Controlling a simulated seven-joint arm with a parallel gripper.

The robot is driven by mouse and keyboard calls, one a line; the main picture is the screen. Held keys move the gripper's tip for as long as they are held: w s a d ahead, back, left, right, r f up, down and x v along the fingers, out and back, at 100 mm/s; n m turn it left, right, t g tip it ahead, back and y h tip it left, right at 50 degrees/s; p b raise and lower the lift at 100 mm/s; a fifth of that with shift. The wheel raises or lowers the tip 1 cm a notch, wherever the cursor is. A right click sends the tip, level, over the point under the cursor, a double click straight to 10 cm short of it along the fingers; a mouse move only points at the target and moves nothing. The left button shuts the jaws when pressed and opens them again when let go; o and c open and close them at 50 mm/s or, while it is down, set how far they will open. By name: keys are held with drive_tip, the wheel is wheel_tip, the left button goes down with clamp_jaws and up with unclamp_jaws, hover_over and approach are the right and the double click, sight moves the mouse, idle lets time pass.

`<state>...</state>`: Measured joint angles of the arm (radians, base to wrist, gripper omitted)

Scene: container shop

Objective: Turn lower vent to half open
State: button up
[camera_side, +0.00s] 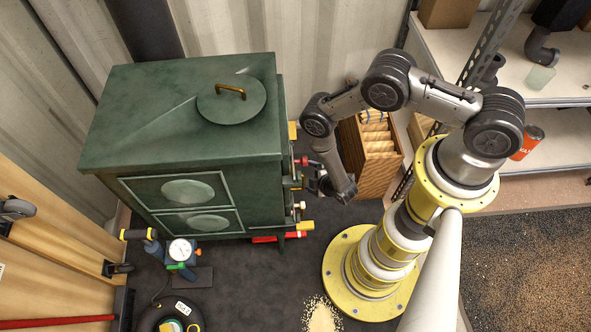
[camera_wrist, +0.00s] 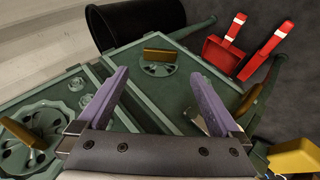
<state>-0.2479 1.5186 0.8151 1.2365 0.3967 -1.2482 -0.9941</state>
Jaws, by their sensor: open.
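The green stove (camera_side: 180,120) stands left of my arm, its vent side facing my gripper (camera_side: 314,186). In the wrist view, a round slotted vent (camera_wrist: 158,71) with a brass tab (camera_wrist: 158,55) sits on the stove face nearer the floor; it appears to be the lower vent. A larger slotted wheel (camera_wrist: 22,150) with another brass tab lies at the lower left. My gripper (camera_wrist: 160,76) is open and empty. Its two purple fingers are spread on either side of the lower vent in the picture, apparently short of its tab. The side view hides the vents.
Brass-ended handles (camera_wrist: 250,100) and (camera_wrist: 292,158) stick out at the right of the wrist view. A red dustpan (camera_wrist: 222,55) and brush (camera_wrist: 268,50) lie on the floor beside the stove. A black bucket (camera_wrist: 135,20) stands nearby. A wooden crate (camera_side: 375,160) stands behind my forearm.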

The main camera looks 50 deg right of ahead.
drive_tip(key=x, duration=1)
drive_tip(key=c, duration=1.2)
drive_tip(key=shift+w+r+g+y, duration=0.15)
drive_tip(key=shift+w+g+y, duration=0.1)
drive_tip(key=shift+g+y, duration=0.2)
drive_tip(key=shift+d+m+g+y, duration=0.1)
drive_tip(key=shift+m+g+y, duration=0.3)
drive_tip(key=shift+g+y, duration=0.6)
drive_tip(key=o, duration=1.2)
